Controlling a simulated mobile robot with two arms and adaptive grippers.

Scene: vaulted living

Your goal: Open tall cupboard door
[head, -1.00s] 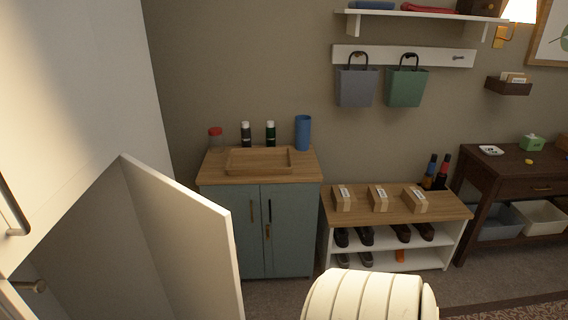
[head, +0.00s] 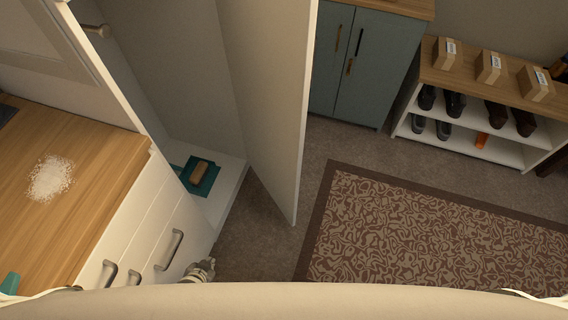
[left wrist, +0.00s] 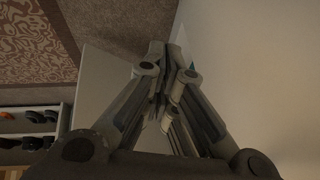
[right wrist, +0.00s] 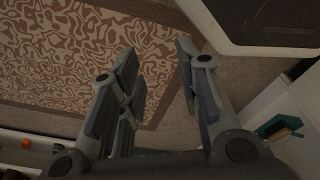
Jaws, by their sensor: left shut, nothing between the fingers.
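The tall cupboard door (head: 275,90) is white and stands swung open, well away from the cupboard body, in the head view. The cupboard interior (head: 195,80) is exposed, with a teal cloth and a brown block-like item (head: 199,172) on its floor. My left gripper (head: 203,266) is low, near the drawer fronts, below the open cupboard. In the left wrist view its fingers (left wrist: 165,60) are together and empty, with pale panels on both sides. My right gripper (right wrist: 155,55) is open and empty in the right wrist view, with carpet and rug behind it; the head view does not show it.
A wooden counter (head: 95,165) with white powder and handled drawers stands at left. A blue-grey cabinet (head: 365,65) and a shoe bench (head: 470,85) with boxes stand behind. A patterned rug (head: 430,235) covers open floor at right.

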